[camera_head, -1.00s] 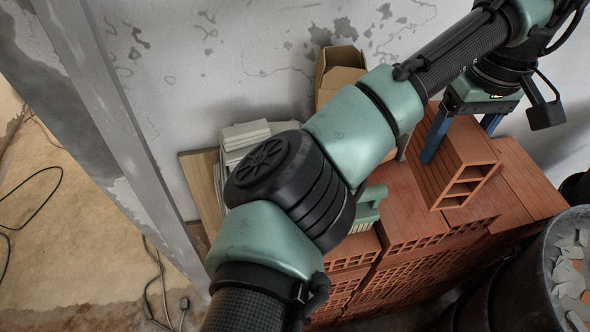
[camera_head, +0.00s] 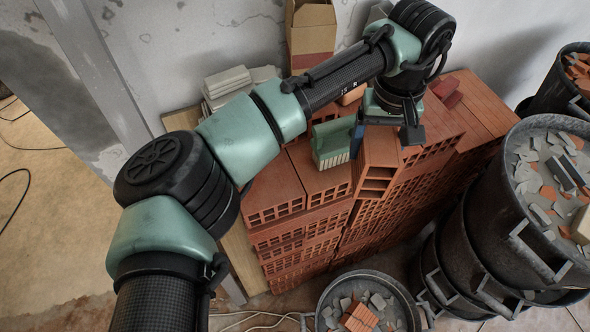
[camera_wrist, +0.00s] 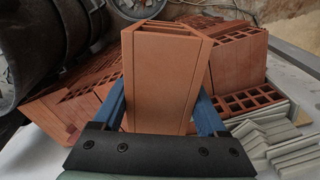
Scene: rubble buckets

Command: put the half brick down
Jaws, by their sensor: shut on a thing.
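My gripper (camera_head: 378,135) is shut on the half brick (camera_head: 379,152), an orange hollow block. Its open-celled end faces the camera in the head view. In the wrist view the brick (camera_wrist: 160,80) stands between the two blue fingers (camera_wrist: 162,112). In the head view one blue finger shows on its left side and the other is hidden. The brick is at the front edge of the brick stack (camera_head: 312,178), just right of a green-and-cream brush (camera_head: 333,145). I cannot tell whether it touches the stack.
Black rubble buckets (camera_head: 500,210) stand at the right, and another bucket (camera_head: 368,277) with rubble is on the floor in front. A cardboard box (camera_head: 311,35) and grey tiles (camera_head: 228,82) are behind the stack. A dark red block (camera_head: 445,88) lies on top at the back.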

